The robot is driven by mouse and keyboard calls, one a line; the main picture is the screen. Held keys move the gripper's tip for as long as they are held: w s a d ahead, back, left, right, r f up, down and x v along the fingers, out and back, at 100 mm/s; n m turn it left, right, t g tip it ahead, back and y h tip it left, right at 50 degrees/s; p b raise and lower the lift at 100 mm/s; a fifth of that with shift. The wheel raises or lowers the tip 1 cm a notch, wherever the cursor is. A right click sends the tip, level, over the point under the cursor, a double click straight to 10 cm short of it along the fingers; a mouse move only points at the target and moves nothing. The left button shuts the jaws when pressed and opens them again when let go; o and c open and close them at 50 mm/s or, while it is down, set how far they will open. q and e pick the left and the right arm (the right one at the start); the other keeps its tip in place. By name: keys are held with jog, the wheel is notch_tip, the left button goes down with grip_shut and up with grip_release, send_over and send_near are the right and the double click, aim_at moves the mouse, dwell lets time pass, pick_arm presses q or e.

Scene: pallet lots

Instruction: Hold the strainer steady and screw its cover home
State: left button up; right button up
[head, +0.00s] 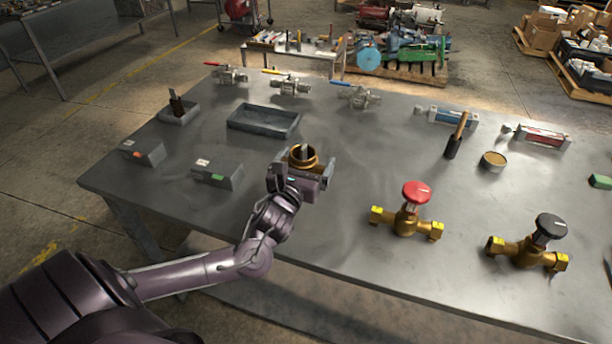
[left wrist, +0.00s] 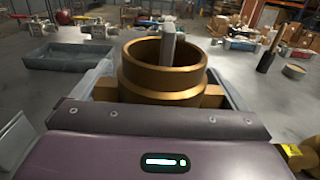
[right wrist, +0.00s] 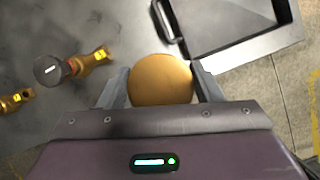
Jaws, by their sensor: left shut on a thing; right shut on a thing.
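The brass strainer body (head: 301,160) stands upright in my left gripper (head: 303,174), over the middle of the grey table. In the left wrist view the strainer (left wrist: 162,75) has its round mouth open upward, with the fingers on both sides of it. A grey upright piece (left wrist: 173,42) shows in or behind the mouth; I cannot tell which. In the right wrist view my right gripper (right wrist: 160,88) is shut on a round, smooth brass cover (right wrist: 161,80). The right gripper and the cover do not show in the head view.
A valve with a red knob (head: 416,193) and one with a black knob (head: 550,226) stand at the right. A shallow grey tray (head: 240,124), small grey blocks (head: 216,175), a brush (head: 455,139) and a round tin (head: 493,161) are around. Several steel valves line the back.

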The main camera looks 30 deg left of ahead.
jog(key=shift+f, duration=0.2)
pick_arm(q)
notch_tip(320, 180, up, 14)
dwell(0.6)
